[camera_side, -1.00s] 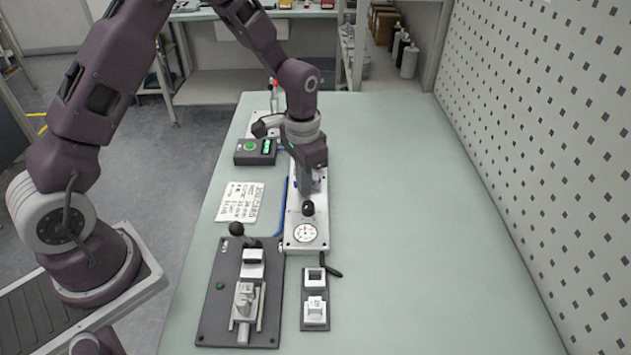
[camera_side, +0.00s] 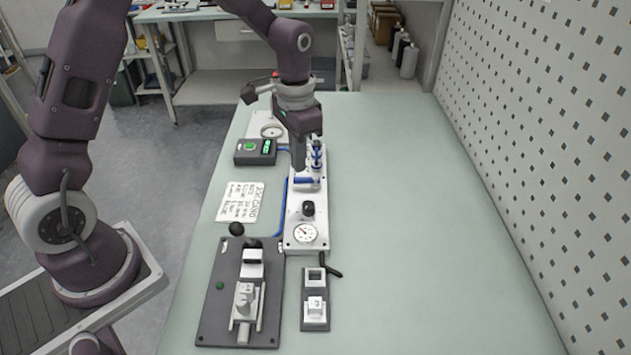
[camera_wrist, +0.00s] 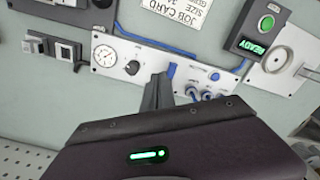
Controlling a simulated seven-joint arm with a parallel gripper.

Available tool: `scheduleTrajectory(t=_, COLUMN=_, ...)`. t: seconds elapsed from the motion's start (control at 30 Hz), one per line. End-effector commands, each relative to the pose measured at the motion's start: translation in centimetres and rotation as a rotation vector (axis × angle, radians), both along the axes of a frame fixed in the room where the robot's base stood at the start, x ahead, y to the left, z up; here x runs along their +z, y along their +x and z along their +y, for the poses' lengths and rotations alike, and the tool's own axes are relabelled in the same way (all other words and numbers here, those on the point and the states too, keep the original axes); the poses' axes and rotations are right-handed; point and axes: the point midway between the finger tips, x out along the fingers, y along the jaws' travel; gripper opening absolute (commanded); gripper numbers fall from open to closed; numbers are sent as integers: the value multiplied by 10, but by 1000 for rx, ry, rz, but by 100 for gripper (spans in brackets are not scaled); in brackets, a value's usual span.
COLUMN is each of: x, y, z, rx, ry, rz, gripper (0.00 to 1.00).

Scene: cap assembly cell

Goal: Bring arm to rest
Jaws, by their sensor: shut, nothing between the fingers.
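My gripper (camera_side: 298,165) points down above the far half of the white gauge panel (camera_side: 293,222) in the side view, with its fingers together and nothing between them. In the wrist view the closed fingers (camera_wrist: 158,92) show in front of the panel (camera_wrist: 110,70), between the black knob and the blue-ringed fittings. I cannot tell the exact gap between the fingertips and the panel.
The panel carries a dial gauge (camera_side: 305,233), a black knob (camera_side: 308,209) and blue fittings (camera_side: 316,158). A control box (camera_side: 255,152) reads READY in the wrist view. A job card (camera_side: 241,202), a dark fixture plate (camera_side: 215,310) and a small two-block holder (camera_side: 315,325) lie nearby. The table's right side is clear.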

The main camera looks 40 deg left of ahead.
Motion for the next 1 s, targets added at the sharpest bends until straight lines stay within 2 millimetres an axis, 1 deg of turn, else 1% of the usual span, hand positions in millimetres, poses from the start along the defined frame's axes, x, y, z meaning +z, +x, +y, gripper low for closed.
scheduleTrajectory(t=0.07, x=3, y=0, z=0, rx=0, ry=0, rz=-1, gripper=0)
scheduleTrajectory(t=0.3, x=5, y=0, z=0, rx=1, ry=-1, rz=-2, gripper=0)
scheduleTrajectory(t=0.37, x=16, y=-4, z=-1, rx=6, ry=3, rz=-17, gripper=0)
scheduleTrajectory(t=0.43, x=46, y=-17, z=-4, rx=23, ry=10, rz=-59, gripper=0)
scheduleTrajectory(t=0.47, x=63, y=-26, z=-5, rx=35, ry=14, rz=-84, gripper=0)
scheduleTrajectory(t=0.5, x=87, y=-42, z=-8, rx=53, ry=16, rz=-125, gripper=0)
scheduleTrajectory(t=0.53, x=105, y=-57, z=-10, rx=71, ry=17, rz=-156, gripper=0)
scheduleTrajectory(t=0.57, x=121, y=-73, z=-12, rx=87, ry=18, rz=-185, gripper=0)
scheduleTrajectory(t=0.6, x=138, y=-95, z=-14, rx=110, ry=15, rz=-227, gripper=0)
scheduleTrajectory(t=0.67, x=158, y=-129, z=-18, rx=142, ry=7, rz=-286, gripper=0)
scheduleTrajectory(t=0.7, x=168, y=-150, z=-19, rx=164, ry=-1, rz=-325, gripper=0)
scheduleTrajectory(t=0.8, x=177, y=-197, z=-23, rx=209, ry=-27, rz=-404, gripper=0)
scheduleTrajectory(t=0.83, x=177, y=-208, z=-24, rx=220, ry=-34, rz=-424, gripper=0)
scheduleTrajectory(t=0.9, x=175, y=-228, z=-25, rx=240, ry=-50, rz=-457, gripper=0)
scheduleTrajectory(t=1.0, x=173, y=-242, z=-27, rx=254, ry=-63, rz=-482, gripper=0)
